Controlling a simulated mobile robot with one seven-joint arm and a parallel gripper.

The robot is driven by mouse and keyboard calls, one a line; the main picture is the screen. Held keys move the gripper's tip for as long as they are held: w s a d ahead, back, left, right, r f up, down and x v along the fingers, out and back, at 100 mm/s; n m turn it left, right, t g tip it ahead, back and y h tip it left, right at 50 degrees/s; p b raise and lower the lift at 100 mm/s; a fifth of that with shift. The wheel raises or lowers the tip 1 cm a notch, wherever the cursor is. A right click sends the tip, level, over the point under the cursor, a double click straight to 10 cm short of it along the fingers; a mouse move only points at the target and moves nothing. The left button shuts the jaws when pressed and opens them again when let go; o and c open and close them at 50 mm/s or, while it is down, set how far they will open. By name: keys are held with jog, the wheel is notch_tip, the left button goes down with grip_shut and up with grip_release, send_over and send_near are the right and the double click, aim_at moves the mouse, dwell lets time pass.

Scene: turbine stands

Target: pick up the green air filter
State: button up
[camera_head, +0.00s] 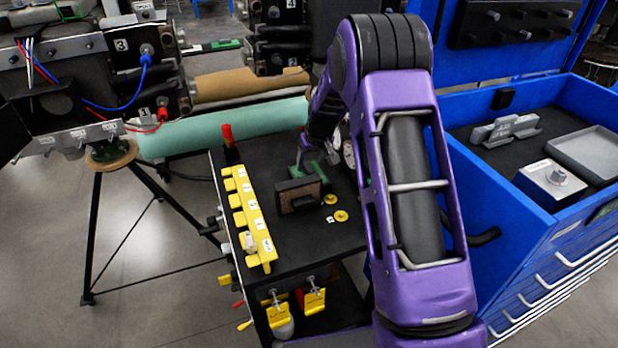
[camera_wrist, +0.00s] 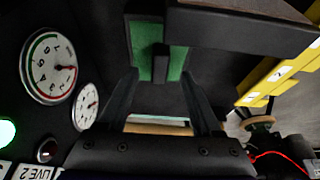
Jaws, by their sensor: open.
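The green air filter (camera_head: 327,180) is on the black cart top, just behind a dark brown block, and is partly hidden by my arm. In the wrist view the green air filter (camera_wrist: 145,42) shows at the top centre, with dark parts against it. My gripper (camera_wrist: 158,76) is open, its two dark fingers pointing toward the filter. The filter's green face is just past the fingertips; I cannot tell whether they touch.
The dark block (camera_head: 298,194) stands close to the filter and shows in the wrist view (camera_wrist: 240,28). A yellow labelled rack (camera_head: 247,217) lines the cart's left edge. Dial gauges (camera_wrist: 50,67) are beside my gripper. A blue tool cabinet (camera_head: 520,215) stands right; turbine stands are left.

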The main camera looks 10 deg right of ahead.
aim_at(309, 167)
jog(key=x, duration=0.3)
jog(key=shift+w+f, duration=0.1)
jog(key=shift+w, duration=0.05)
grip_shut()
dwell(1.3)
